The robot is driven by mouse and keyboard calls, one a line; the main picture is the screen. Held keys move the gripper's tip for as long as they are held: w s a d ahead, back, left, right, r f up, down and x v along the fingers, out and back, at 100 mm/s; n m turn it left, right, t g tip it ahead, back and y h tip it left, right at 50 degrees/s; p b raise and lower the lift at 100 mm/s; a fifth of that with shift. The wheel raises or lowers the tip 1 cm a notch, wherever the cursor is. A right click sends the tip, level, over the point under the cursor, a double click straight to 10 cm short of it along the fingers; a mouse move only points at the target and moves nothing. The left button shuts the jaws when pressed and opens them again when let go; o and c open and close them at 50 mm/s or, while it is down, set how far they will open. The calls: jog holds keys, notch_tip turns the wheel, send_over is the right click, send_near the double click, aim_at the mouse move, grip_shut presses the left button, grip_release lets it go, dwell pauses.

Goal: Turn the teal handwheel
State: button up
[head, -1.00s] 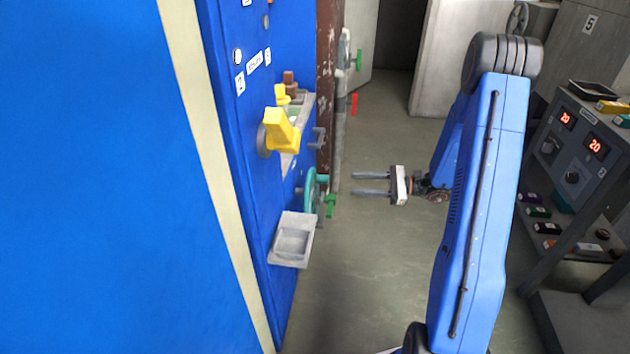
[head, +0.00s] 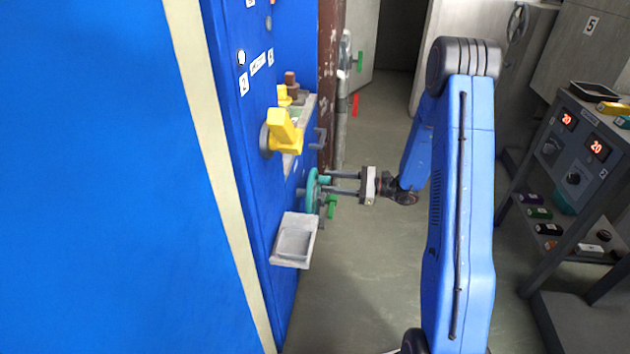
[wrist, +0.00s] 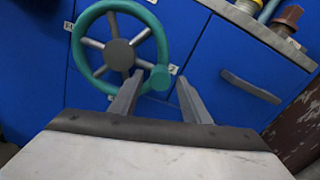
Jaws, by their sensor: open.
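The teal handwheel (head: 313,190) is mounted on the blue panel and is seen edge-on in the head view. In the wrist view the handwheel (wrist: 88,22) shows face-on, with grey spokes, a grey hub and a round teal knob (wrist: 160,78) at its lower right rim. My gripper (head: 328,183) is open, its two fingers pointing at the wheel. In the wrist view the gripper (wrist: 158,85) has the knob between its fingertips, closer to the left finger. I cannot tell whether a finger touches the knob or rim.
A yellow lever (head: 284,130) sits on the panel above the wheel, and a grey tray (head: 295,240) juts out below it. A grey bar handle (wrist: 250,87) is right of the wheel. A bench with red displays (head: 580,133) stands far right. The floor between is clear.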

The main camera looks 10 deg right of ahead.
jog(key=shift+x, duration=3.05)
jog(key=shift+c, duration=0.6)
jog(key=shift+r, duration=0.1)
grip_shut()
